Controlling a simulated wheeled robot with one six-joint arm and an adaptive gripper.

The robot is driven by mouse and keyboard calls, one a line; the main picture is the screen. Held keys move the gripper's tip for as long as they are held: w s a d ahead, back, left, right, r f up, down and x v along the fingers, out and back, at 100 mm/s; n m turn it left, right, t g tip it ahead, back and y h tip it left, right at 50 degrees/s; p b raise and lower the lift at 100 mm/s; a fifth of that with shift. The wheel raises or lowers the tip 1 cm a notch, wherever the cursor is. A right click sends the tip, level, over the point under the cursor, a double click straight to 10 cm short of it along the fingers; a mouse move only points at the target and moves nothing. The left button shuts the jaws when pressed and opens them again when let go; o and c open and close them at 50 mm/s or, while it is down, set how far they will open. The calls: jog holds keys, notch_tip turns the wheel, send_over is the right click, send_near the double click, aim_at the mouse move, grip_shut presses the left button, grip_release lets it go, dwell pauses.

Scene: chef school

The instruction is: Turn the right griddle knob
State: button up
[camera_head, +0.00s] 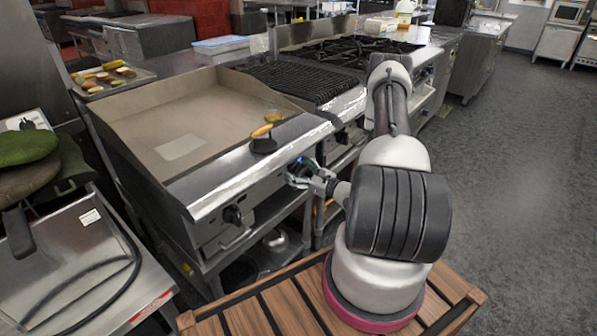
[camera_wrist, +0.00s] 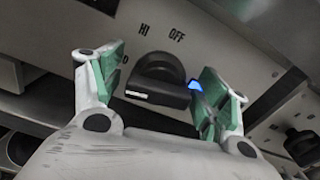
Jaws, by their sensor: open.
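The right griddle knob (camera_wrist: 160,82) is black, with a white mark on its bar, and sits on the steel front panel. HI and OFF labels show above it in the wrist view. My gripper (camera_wrist: 158,88) is open, with one green-padded finger on each side of the knob. I cannot tell whether either finger touches it. A blue patch shows at the right fingertip. In the head view my gripper (camera_head: 306,172) is at the right part of the griddle (camera_head: 185,125) front and mostly covers this knob. The left griddle knob (camera_head: 232,214) is in plain view.
A press with a wooden handle (camera_head: 262,140) stands on the griddle's front ledge. A charbroiler (camera_head: 300,80) and burners (camera_head: 350,50) adjoin the griddle on the right. Another black knob (camera_wrist: 302,146) shows at the wrist view's lower right. Open floor (camera_head: 500,160) lies to the right.

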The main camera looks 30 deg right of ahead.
jog(key=c, duration=1)
jog(key=shift+c, duration=0.2)
jog(key=shift+m, duration=0.4)
jog(key=m, duration=0.4)
jog(key=shift+d, duration=0.1)
jog(key=m, duration=1)
jog(key=shift+d+f, duration=0.15)
jog(key=m, duration=0.5)
jog(key=shift+f, duration=0.1)
